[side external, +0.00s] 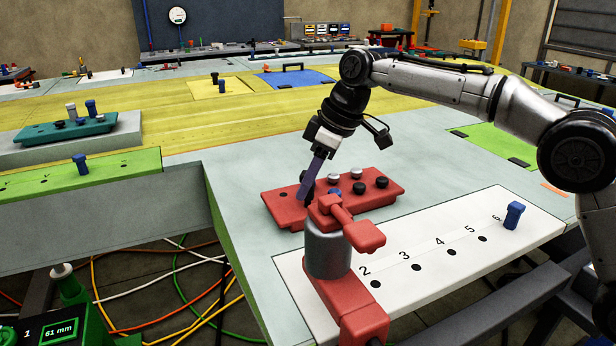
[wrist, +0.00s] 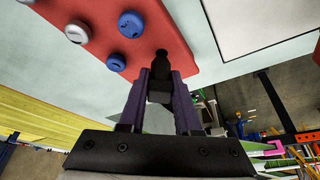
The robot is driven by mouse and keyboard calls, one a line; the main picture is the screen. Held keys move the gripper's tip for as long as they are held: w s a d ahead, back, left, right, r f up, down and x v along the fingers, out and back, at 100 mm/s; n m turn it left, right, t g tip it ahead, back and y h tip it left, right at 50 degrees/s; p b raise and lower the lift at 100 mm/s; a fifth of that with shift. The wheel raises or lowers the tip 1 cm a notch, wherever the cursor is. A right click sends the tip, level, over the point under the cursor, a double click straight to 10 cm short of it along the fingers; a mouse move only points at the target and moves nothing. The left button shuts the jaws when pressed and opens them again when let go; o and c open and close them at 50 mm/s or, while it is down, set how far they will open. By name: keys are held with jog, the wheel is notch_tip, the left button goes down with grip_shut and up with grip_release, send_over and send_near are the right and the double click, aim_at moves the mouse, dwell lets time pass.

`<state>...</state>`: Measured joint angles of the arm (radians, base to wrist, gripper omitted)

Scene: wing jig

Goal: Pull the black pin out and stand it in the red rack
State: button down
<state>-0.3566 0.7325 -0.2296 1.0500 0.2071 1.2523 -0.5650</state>
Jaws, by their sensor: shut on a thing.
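The red rack (side external: 284,202) lies on the grey table and holds several pins with white, blue and black caps. In the wrist view it is the red slab (wrist: 88,15) at the top, with white and blue caps at its left. My gripper (side external: 306,195) comes down at a tilt over the left part of the rack. In the wrist view its purple fingers (wrist: 160,76) are shut on a black pin (wrist: 159,62), whose far end points at the rack's right part. I cannot tell whether the pin touches the rack or sits in a hole.
A red clamp on a grey post (side external: 328,250) stands close in front of the rack. A white numbered board (side external: 450,240) with dark holes lies in front, with a blue pin (side external: 513,215) at 6. Bare grey table lies behind the rack.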

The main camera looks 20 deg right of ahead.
jog(key=shift+f, duration=0.8)
jog(key=c, duration=0.5)
grip_release()
jog(key=v, duration=1.3)
jog(key=shift+s+d+r, duration=0.1)
jog(key=shift+s+r, duration=0.05)
jog(key=shift+r, duration=0.2)
